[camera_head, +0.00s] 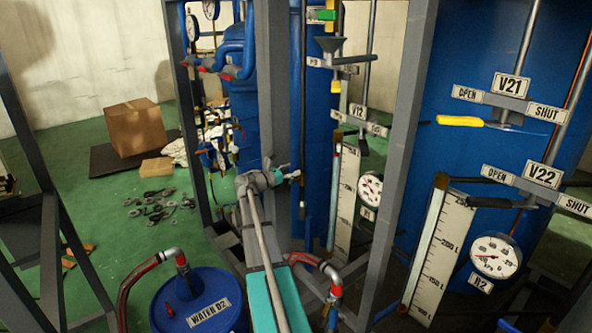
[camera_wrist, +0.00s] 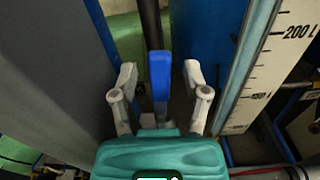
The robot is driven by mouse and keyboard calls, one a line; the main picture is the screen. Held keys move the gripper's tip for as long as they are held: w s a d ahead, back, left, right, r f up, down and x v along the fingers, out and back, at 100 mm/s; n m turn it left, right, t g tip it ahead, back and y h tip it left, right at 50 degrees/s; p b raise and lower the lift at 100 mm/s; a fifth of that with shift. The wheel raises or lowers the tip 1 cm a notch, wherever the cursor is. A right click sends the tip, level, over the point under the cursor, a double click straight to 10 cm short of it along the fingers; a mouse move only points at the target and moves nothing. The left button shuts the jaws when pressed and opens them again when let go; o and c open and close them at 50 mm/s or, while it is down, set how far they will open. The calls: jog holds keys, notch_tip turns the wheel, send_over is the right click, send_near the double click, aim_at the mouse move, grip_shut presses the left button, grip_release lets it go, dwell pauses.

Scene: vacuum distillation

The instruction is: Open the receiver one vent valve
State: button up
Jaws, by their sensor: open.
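A blue lever handle (camera_wrist: 160,75) stands in the middle of the wrist view, in front of a dark vertical pipe (camera_wrist: 151,22). My gripper (camera_wrist: 161,80) is open, with one grey finger on each side of the handle and a visible gap on both sides. In the head view my gripper (camera_head: 289,176) is beside the blue vessel, left of the nearer level scale. The blue handle cannot be made out clearly there. No label shows on it, so I cannot tell whether it is the receiver one vent valve. A V12 plate (camera_head: 357,110) is up to the right.
A grey frame post (camera_head: 397,170) stands right of my gripper. Level scales (camera_head: 343,200) and a gauge (camera_head: 370,188) are close by. V21 (camera_head: 511,86) and V22 (camera_head: 543,175) plates are further right. The WATER D2 drum (camera_head: 205,290) stands lower left.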

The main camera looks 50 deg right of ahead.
jog(key=v, duration=1.1)
jog(key=shift+a, duration=0.3)
jog(key=a+f+m+t+y, duration=0.2)
jog(key=a+f+m+y, duration=0.4)
jog(key=a, duration=0.7)
jog(key=a+f+m+t+y, duration=0.25)
jog(key=a+f, duration=0.45)
jog(key=a, duration=0.6)
jog(key=s+a+f+m+y, duration=0.1)
jog(key=s+a+m+y, duration=0.1)
jog(key=a, duration=0.6)
jog(key=s+a+f+m+y, duration=0.2)
jog(key=a+y, duration=0.2)
jog(key=a, duration=0.4)
jog(key=s+a+f+m+y+p, duration=0.1)
jog(key=s+a+m+y, duration=0.1)
jog(key=a, duration=0.6)
jog(key=shift+s+a+f+y, duration=0.25)
jog(key=shift+s+f+y, duration=0.05)
jog(key=shift+s+y, duration=0.2)
jog(key=shift+d, duration=0.1)
